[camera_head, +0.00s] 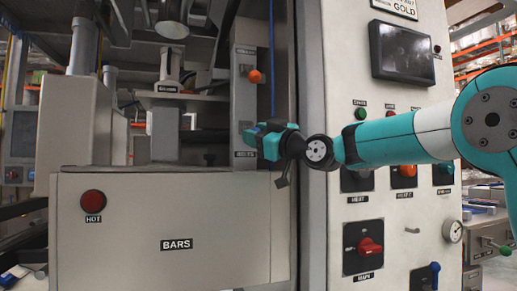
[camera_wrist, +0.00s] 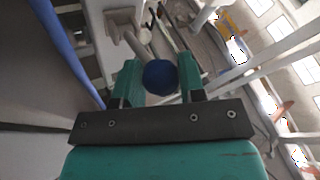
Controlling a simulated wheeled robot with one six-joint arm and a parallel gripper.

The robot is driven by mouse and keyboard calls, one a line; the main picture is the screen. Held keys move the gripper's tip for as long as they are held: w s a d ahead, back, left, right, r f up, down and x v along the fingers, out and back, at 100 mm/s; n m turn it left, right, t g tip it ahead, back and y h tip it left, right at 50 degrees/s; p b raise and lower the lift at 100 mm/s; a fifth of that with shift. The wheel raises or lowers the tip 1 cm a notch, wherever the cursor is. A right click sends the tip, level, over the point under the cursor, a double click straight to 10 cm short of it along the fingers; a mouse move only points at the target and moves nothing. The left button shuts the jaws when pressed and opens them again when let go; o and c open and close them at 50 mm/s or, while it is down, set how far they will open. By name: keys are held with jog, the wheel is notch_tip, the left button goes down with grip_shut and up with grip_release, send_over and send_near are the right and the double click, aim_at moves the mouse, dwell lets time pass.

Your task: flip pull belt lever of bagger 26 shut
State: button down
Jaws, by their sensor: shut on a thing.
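My gripper (camera_head: 256,140) is at the narrow grey panel left of the tall cabinet in the head view. In the wrist view its two teal fingers (camera_wrist: 159,92) are shut on a round blue knob (camera_wrist: 160,76), one finger on each side. The knob looks like the end of a lever; its arm is mostly hidden. In the head view my gripper hides most of it, above a small label (camera_head: 244,154) too small to read surely. Higher on the same panel is a lever with an orange knob (camera_head: 254,76).
Below is a large grey housing (camera_head: 130,215) marked BARS, with a red HOT button (camera_head: 93,201). The tall cabinet on the right carries a dark screen (camera_head: 402,53), rotary switches and a red MAIN switch (camera_head: 369,246). My arm passes close in front of that cabinet.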

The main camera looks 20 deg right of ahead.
jog(key=shift+w+a+f+b, duration=0.15)
jog(key=shift+w+f+b, duration=0.15)
jog(key=shift+f, duration=0.3)
jog(key=shift+w+a+f+b, duration=0.15)
jog(key=shift+f+b, duration=0.25)
jog(key=shift+f, duration=0.2)
jog(key=c, duration=0.8)
grip_release()
jog(key=shift+w, duration=0.15)
jog(key=shift+o, duration=0.2)
jog(key=shift+r, duration=0.1)
jog(key=shift+d+r, duration=0.1)
jog(key=shift+d, duration=0.05)
jog(key=b+v, duration=0.4)
jog(key=v, duration=1.3)
jog(key=shift+s, duration=0.2)
jog(key=shift+d+r, duration=0.15)
